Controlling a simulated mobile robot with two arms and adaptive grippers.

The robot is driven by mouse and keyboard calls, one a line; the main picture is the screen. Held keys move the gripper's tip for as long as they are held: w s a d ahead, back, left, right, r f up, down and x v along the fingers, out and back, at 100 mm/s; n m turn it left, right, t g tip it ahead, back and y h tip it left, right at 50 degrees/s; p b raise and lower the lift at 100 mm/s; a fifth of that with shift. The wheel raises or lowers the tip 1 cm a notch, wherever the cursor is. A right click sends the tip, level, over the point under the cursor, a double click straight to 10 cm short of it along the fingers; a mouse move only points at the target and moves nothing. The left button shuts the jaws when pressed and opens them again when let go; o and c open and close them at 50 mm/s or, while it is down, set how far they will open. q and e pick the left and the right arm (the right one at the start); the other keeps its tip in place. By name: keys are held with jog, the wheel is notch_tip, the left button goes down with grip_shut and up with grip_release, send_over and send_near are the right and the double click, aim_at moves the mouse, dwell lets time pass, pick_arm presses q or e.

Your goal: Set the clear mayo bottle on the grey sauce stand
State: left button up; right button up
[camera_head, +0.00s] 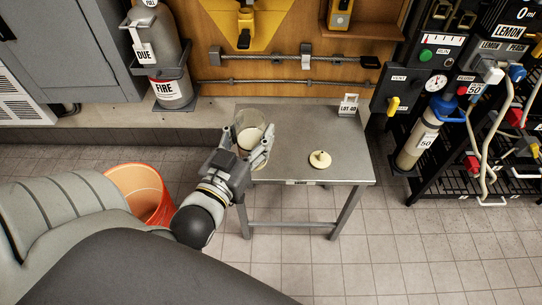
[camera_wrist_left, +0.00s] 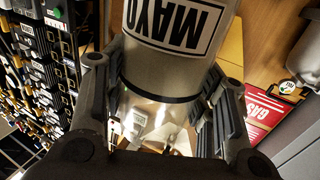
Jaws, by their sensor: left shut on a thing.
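The clear mayo bottle (camera_head: 250,131) is at the left back part of the grey metal table, with pale contents showing through its wall. In the left wrist view the bottle (camera_wrist_left: 170,65) bears a white MAYO label, upside down in that picture. My left gripper (camera_head: 243,152) is shut on the bottle, with its fingers on both sides. I cannot tell whether the bottle's base touches the tabletop. The grey table (camera_head: 290,130) is the only thing I see that could be the grey sauce stand. My right gripper is out of view.
A cream lid-like piece with a knob (camera_head: 320,159) lies on the table's right half. A small LOT tag (camera_head: 348,105) stands at the back right corner. An orange bin (camera_head: 143,193) is left of the table. A black rack (camera_head: 470,130) with hoses stands at right.

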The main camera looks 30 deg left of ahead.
pick_arm(q)
jog(key=shift+d+f, duration=0.15)
jog(key=shift+f, duration=0.35)
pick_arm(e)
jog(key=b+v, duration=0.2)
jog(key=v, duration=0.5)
pick_arm(q)
jog(key=w+a+f+b, duration=0.1)
jog(key=w+f, duration=0.3)
jog(key=w+a+f+b, duration=0.1)
jog(key=w+a+f, duration=0.1)
jog(key=w+f, duration=0.2)
jog(key=w+a+f+b, duration=0.2)
jog(key=w+f, duration=0.2)
jog(key=shift+w+f, duration=0.4)
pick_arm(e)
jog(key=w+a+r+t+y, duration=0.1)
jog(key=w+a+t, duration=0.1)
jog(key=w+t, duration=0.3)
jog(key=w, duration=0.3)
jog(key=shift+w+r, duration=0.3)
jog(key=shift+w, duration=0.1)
pick_arm(q)
jog(key=shift+f, duration=0.15)
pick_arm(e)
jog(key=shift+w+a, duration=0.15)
pick_arm(q)
jog(key=o, duration=1.2)
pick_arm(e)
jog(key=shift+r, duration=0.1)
